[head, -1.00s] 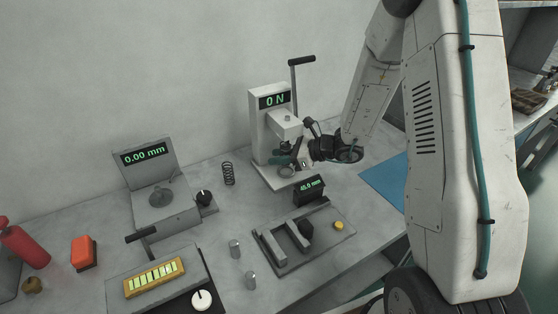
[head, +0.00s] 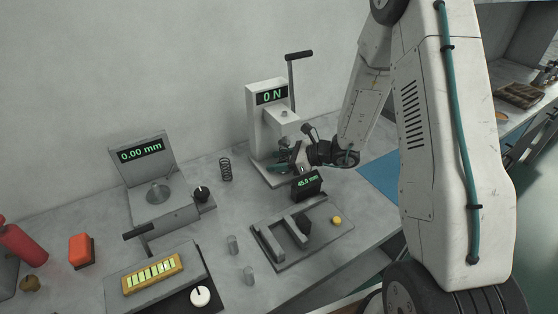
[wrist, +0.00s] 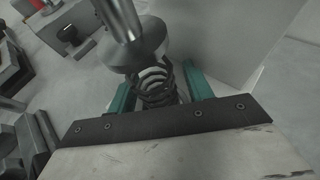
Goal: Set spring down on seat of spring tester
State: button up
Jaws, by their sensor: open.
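The spring tester (head: 257,122) stands at the back of the bench against the wall, its display reading 0 N. My gripper (head: 284,168) is low at the tester's seat and hides most of it in the head view. In the wrist view a dark coil spring (wrist: 157,86) stands between the two teal fingers of my gripper (wrist: 158,92), below the tester's round metal plunger (wrist: 135,45). The fingers are open, one on each side of the spring. The spring's lower end and the seat under it are hidden by my gripper.
Another dark spring (head: 226,169) stands on the bench left of the tester. A gauge reading 0.00 mm (head: 141,153) is further left. A fixture with a 45.0 mm display (head: 307,186) lies in front. A blue mat (head: 381,178) lies right.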

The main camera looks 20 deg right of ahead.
jog(key=v, duration=1.1)
jog(key=shift+s+d+r, duration=0.2)
jog(key=shift+s+r, duration=0.15)
jog(key=shift+r, duration=0.15)
jog(key=s+a+r+n+g+h, duration=0.2)
jog(key=s+a+r+n+g, duration=0.7)
jog(key=s+r+n, duration=0.55)
jog(key=s+d+r+n+t+h, duration=0.1)
jog(key=s+d+r+n+h, duration=0.1)
jog(key=s, duration=0.5)
jog(key=s+d+r+n+t+h, duration=0.2)
jog(key=s+r+n+h, duration=0.1)
jog(key=s+n+h, duration=0.3)
jog(key=shift+s+d+r+n+h, duration=0.2)
jog(key=shift+s+r+n+h, duration=0.3)
jog(key=shift+n, duration=0.65)
